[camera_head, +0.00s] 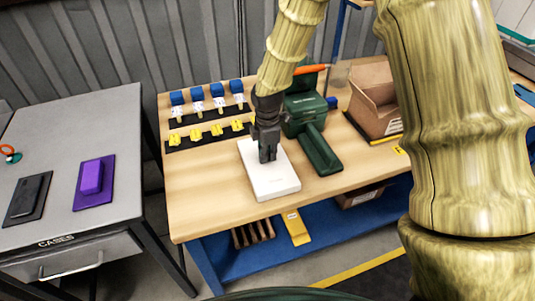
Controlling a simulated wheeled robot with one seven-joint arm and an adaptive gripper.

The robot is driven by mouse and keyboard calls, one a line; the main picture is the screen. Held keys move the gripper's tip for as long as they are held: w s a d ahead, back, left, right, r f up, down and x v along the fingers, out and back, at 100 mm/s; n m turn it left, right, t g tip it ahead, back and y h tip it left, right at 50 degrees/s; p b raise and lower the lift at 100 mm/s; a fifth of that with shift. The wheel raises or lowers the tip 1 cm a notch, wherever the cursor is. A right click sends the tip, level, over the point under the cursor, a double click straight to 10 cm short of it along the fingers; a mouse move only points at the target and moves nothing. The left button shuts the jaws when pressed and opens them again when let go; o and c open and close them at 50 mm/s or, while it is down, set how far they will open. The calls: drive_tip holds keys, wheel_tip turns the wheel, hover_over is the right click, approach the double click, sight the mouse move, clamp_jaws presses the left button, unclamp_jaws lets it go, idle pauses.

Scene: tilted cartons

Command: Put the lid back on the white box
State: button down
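The white box (273,181) is a flat, pale slab lying on the wooden workbench. I cannot make out a separate lid, nor whether the white top surface is the lid. My gripper (267,157) is dark and points down over the far half of the white box. Its fingertips are at or just above the white surface; contact is unclear. The fingers look close together, but I cannot tell whether they are shut or hold anything. They hide part of the white top.
A green tool or case (318,150) stands close right of the white box. An open cardboard carton (373,105) is farther right. Blue-topped pieces (198,94) and yellow pieces (216,130) line the back left. Bare bench (205,185) lies left. A grey table (70,130) stands apart.

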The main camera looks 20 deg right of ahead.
drive_tip(key=c, duration=1.6)
unclamp_jaws()
drive_tip(key=shift+o, duration=0.2)
wheel_tip(320, 180, up, 19)
drive_tip(key=p, duration=0.6)
drive_tip(key=shift+p, duration=0.35)
